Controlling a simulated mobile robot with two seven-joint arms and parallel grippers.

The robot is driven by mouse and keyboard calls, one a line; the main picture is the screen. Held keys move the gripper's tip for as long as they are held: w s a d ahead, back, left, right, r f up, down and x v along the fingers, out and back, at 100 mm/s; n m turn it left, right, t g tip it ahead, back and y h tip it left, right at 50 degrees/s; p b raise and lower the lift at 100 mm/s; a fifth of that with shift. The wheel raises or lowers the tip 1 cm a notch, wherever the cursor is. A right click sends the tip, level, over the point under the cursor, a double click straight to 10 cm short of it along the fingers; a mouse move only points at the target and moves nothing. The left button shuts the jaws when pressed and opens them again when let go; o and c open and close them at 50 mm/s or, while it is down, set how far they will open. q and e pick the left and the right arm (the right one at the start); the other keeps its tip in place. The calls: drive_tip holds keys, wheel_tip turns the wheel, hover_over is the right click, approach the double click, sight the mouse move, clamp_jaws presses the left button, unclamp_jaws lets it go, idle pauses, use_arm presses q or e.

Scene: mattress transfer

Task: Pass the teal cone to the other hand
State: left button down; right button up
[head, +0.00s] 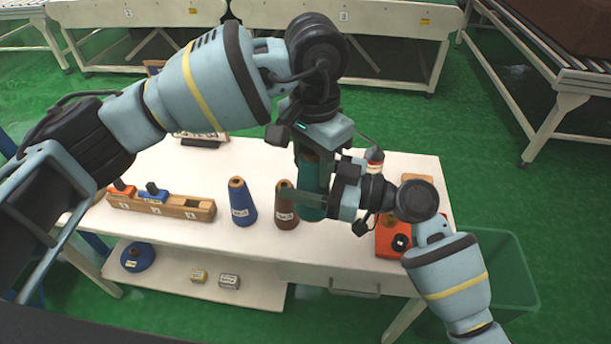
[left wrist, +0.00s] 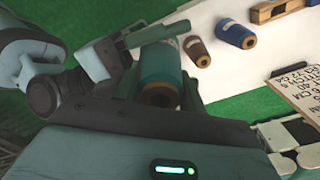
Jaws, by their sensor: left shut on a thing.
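The teal cone (head: 312,172) hangs upright in the air in front of the table in the head view. My left gripper (head: 312,150) is shut on its upper part from above. My right gripper (head: 318,197) comes in from the right at the cone's lower part, with one finger across its front. Its far finger is hidden, so I cannot tell whether it is closed on the cone. In the left wrist view the teal cone (left wrist: 160,65) shows its brown end close to the camera, with a right gripper finger (left wrist: 150,36) across it.
On the white table (head: 340,255) stand a blue cone (head: 241,202) and a brown cone (head: 285,207). A wooden rack (head: 160,204) is at the left, and an orange box (head: 393,237) with a black knob at the right. A green bin (head: 505,270) stands on the floor at the right.

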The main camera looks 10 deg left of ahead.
drive_tip(key=c, duration=0.9)
use_arm(q)
drive_tip(key=c, duration=0.9)
unclamp_jaws()
use_arm(e)
drive_tip(key=shift+c, duration=0.6)
use_arm(q)
drive_tip(key=shift+o, duration=0.8)
drive_tip(key=shift+d, duration=0.1)
drive_tip(key=shift+s+d, duration=0.1)
drive_tip(key=shift+r, duration=0.15)
